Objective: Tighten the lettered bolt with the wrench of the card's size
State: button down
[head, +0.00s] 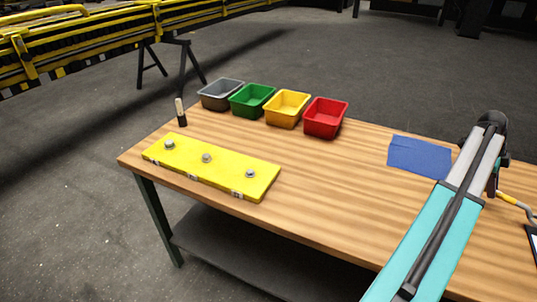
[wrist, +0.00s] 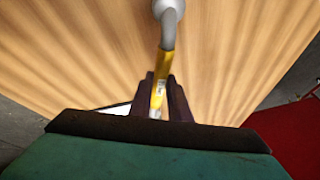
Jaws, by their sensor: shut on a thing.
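A yellow plate (head: 212,168) lies on the left of the table in the head view. It carries three bolts: a left bolt (head: 169,145), a middle bolt (head: 207,158) and a right bolt (head: 250,174). Small tags sit on its front edge, their letters too small to read. My gripper (wrist: 164,84) is shut on the yellow handle of a wrench (wrist: 168,45), whose grey head points away from the jaws. The wrench also shows at the right in the head view (head: 510,200), far from the plate. A white-faced card or board (head: 534,238) is cut off at the right edge.
Grey (head: 221,94), green (head: 252,99), yellow (head: 288,108) and red (head: 326,117) bins stand along the back. A dark cylinder with a pale top (head: 180,112) stands behind the plate. A blue mat (head: 419,157) lies at right. The table's middle (head: 330,185) is clear.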

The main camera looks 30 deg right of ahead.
jog(key=shift+d, duration=0.15)
jog(key=shift+w+d+m, duration=0.15)
jog(key=shift+d+m, duration=0.2)
jog(key=shift+m, duration=0.05)
dwell(0.6)
jog(key=shift+w+d+m, duration=0.15)
jog(key=shift+d+m, duration=0.15)
jog(key=shift+d, duration=0.15)
jog(key=shift+d, duration=0.15)
dwell(0.3)
jog(key=shift+w+d+m+g+y, duration=0.1)
jog(key=shift+d+m+g+y, duration=0.15)
jog(key=shift+m+g+y, duration=0.05)
jog(key=shift+d+b, duration=0.1)
jog(key=shift+b, duration=0.2)
jog(key=shift+w+d+m, duration=0.1)
jog(key=shift+d+m, duration=0.3)
jog(key=shift+d, duration=0.1)
